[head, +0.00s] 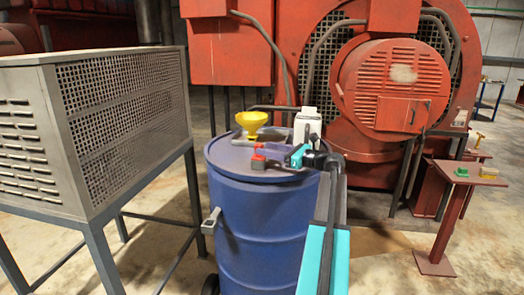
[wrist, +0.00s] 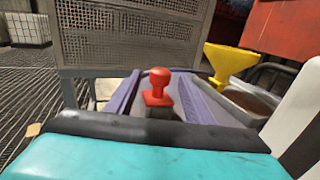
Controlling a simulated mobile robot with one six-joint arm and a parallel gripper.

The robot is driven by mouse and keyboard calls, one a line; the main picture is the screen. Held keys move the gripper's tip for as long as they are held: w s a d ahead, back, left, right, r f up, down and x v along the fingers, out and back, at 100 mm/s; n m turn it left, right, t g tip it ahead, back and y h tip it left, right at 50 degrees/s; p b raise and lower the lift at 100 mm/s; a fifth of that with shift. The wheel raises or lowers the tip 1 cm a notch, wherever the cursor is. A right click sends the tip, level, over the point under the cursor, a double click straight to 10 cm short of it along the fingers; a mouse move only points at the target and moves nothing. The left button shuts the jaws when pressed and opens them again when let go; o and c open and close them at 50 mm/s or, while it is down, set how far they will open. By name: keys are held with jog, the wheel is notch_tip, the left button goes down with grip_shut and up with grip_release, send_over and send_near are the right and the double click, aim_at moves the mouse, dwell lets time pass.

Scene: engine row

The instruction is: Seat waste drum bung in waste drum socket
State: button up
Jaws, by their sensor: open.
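The waste drum (head: 258,235) is a blue drum standing upright. The bung is a red knob on a squarish red base, upright near the middle of the wrist view (wrist: 158,85); a small red shape low on the drum top in the head view (head: 258,162) appears to be it. Dark grey shows under its base; I cannot tell whether that is the socket. My gripper (head: 275,155), teal and black, is low over the drum top. It is open, with the bung ahead of it in the wrist view. I cannot make out contact with the bung.
A yellow funnel (head: 251,120), a white bottle (head: 307,125) and a shallow metal tray (wrist: 252,101) crowd the drum top. A grey mesh-sided cabinet (head: 120,100) stands left. Large red machinery (head: 395,95) rises behind. A small red stand (head: 460,178) is at right.

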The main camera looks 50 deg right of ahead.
jog(key=b+v, duration=0.1)
jog(key=v, duration=0.8)
jog(key=shift+s+b, duration=0.35)
jog(key=shift+s, duration=0.1)
dwell(0.6)
